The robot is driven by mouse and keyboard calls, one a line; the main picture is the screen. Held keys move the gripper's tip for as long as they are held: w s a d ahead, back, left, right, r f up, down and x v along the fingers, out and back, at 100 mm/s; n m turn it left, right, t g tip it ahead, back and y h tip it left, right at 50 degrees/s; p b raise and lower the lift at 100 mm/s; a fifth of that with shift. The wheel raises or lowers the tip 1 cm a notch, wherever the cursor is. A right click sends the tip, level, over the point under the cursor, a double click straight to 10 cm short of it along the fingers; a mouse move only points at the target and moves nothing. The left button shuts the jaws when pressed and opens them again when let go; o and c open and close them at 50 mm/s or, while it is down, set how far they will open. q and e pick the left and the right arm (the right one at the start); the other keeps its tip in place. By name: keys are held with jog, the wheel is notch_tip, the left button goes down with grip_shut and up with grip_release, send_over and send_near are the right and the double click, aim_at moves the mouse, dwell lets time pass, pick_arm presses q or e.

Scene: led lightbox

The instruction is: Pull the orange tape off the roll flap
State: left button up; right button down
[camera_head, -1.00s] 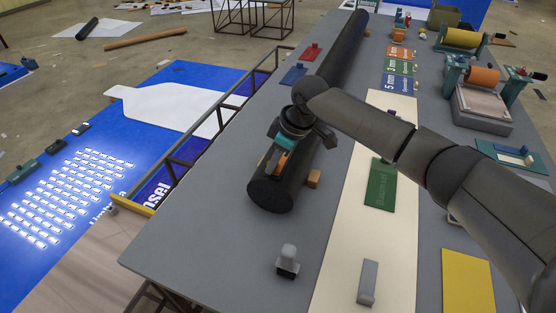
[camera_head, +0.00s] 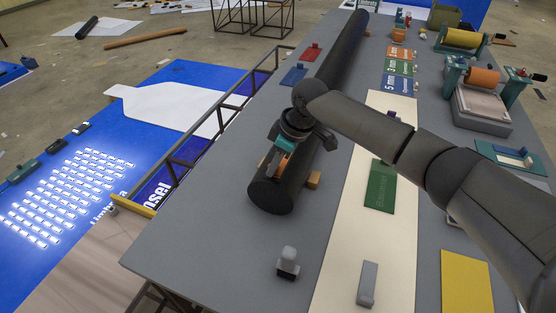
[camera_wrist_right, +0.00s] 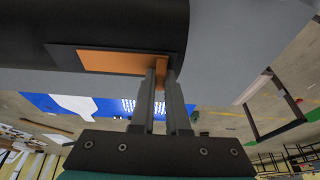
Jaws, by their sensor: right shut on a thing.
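A long dark roll (camera_head: 268,195) lies along the grey table. A strip of orange tape (camera_wrist_right: 110,62) lies on the dark roll's surface in the right wrist view, near the roll's end; in the head view, a bit of orange (camera_head: 284,162) shows beside my fingers. My right gripper (camera_head: 275,168) is at the near end of the roll. In the right wrist view, its two fingers (camera_wrist_right: 162,80) are shut on the tape's end. Most of the tape still lies against the roll there. My left gripper is not in view.
Small wooden blocks (camera_head: 314,180) sit against the roll. A white-capped stamp-like piece (camera_head: 288,262), a grey piece (camera_head: 367,285), a green card (camera_head: 381,187) and a yellow sheet (camera_head: 467,282) lie on the table. Tape dispensers (camera_head: 481,80) stand at right. The table's left edge is close.

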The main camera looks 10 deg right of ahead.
jog(key=shift+r+p, duration=0.35)
jog(key=shift+r, duration=0.25)
jog(key=shift+r, duration=0.15)
notch_tip(320, 180, up, 13)
jog(key=w+d+p, duration=0.1)
jog(key=p, duration=0.9)
jog(key=shift+w, duration=0.4)
dwell(0.4)
